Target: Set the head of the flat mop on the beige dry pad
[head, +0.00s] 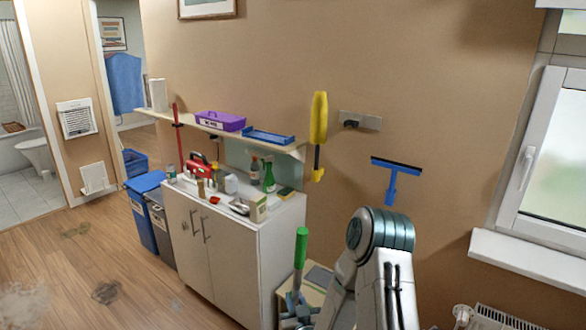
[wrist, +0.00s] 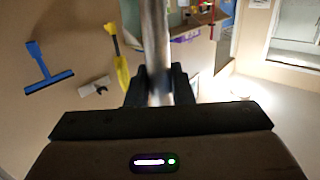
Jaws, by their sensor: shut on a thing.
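My gripper (head: 297,309) is low in the head view, in front of the cabinet's right side. It is shut on the flat mop's pole, which has a green grip (head: 301,248) standing nearly upright above the jaws. In the wrist view the grey metal pole (wrist: 154,40) runs up from between the dark fingers of my gripper (wrist: 160,88). The mop's head is not visible in either view. A beige flat thing (head: 312,294) with a grey panel lies behind my gripper, partly hidden; I cannot tell whether it is the dry pad.
A white cabinet (head: 240,245) with bottles and small items stands left of my arm. A shelf (head: 205,128) hangs above it. A yellow duster (head: 319,120) and a blue squeegee (head: 392,178) hang on the wall. Open wooden floor (head: 70,270) lies left, with dark stains.

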